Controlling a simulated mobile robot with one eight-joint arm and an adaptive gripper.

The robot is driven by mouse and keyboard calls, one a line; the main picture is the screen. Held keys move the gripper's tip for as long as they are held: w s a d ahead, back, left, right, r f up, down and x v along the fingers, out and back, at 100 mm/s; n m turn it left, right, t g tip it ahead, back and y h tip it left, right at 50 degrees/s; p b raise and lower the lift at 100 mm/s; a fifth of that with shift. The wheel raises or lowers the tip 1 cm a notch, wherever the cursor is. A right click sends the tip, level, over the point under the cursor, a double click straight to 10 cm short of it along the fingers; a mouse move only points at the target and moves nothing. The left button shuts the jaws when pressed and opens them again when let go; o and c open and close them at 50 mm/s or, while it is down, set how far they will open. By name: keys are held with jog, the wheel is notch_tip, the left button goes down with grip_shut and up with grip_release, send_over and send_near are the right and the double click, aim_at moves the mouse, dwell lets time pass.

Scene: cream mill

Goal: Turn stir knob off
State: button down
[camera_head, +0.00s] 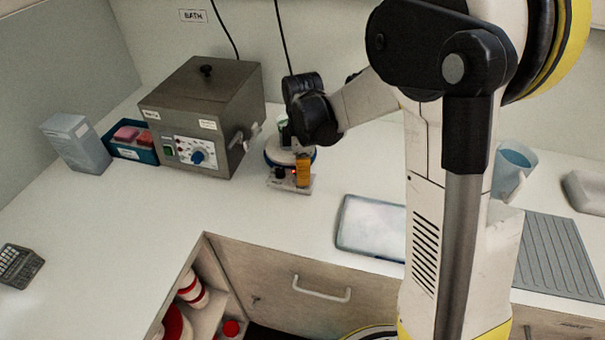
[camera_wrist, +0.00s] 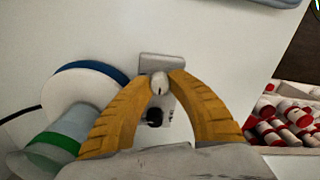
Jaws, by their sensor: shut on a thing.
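The stirrer has a round white plate with a blue rim (camera_wrist: 92,78) and a small grey control panel (camera_wrist: 150,62). It also stands beside the steel bath in the head view (camera_head: 277,184). The panel carries a light knob (camera_wrist: 160,86) with a dark pointer line and a black knob (camera_wrist: 154,117). My gripper (camera_wrist: 160,80) has its orange fingertips closed on the sides of the light knob. In the head view my gripper (camera_head: 303,170) hides part of the panel, and a small red light shows beside it. Any knob labels are too small to read.
A clear vessel with a green band (camera_wrist: 65,140) stands on the plate. The steel bath (camera_head: 200,110) is left of the stirrer. A flat tray (camera_head: 370,228) lies to the right. An open drawer (camera_head: 215,285) holds red-and-white containers.

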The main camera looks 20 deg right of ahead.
jog(key=n, duration=0.5)
dwell(0.6)
jog(key=c, duration=1.5)
grip_release()
jog(key=shift+r, duration=0.1)
notch_tip(320, 180, up, 12)
jog(key=shift+f, duration=0.1)
jog(key=shift+s, duration=0.1)
